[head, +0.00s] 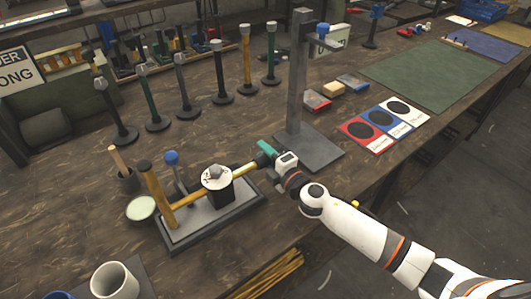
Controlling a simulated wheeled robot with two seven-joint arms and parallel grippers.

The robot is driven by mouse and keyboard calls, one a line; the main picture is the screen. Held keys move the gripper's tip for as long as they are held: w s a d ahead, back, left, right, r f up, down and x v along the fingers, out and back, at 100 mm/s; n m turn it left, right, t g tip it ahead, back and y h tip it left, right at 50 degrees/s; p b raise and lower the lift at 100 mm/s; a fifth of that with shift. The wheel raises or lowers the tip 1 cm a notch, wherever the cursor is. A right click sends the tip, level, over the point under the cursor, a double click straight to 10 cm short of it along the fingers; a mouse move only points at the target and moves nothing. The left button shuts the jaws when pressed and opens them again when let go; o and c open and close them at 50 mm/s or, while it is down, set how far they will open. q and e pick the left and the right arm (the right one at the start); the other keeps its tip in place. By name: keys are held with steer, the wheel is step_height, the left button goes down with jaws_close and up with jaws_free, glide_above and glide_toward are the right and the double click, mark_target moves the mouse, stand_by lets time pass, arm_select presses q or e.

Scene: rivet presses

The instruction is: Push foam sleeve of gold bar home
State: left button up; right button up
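A press stands on a grey base plate (215,220) with a black block under a round white dial (216,177). A gold bar (244,171) reaches from the block up to the right. A dark sleeve (262,160) is at its outer end. My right gripper (267,152), with a teal finger pad, is at that end, touching or very close to the sleeve. Its other finger is hidden, so its opening is unclear. I cannot see how far the sleeve sits on the bar. My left gripper is not in view.
A tall grey post on a plate (318,155) stands just behind my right gripper. Several upright bars on round bases, one of them gold (246,62), line the back. Red, blue and white cards (383,123) and a green mat (437,75) lie right. A white cup (114,280) stands front left.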

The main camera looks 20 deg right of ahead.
jaws_close()
steer(key=s+a, duration=0.1)
steer(key=a, duration=0.3)
steer(key=s+a+p, duration=0.1)
steer(key=a, duration=0.2)
steer(key=shift+s, duration=0.3)
steer(key=o, duration=0.8)
jaws_free()
steer(key=b+v, duration=0.1)
steer(key=v, duration=1)
steer(key=shift+f+b, duration=0.1)
steer(key=shift+b, duration=0.3)
steer(key=shift+s+d, duration=0.15)
steer(key=shift+s, duration=0.35)
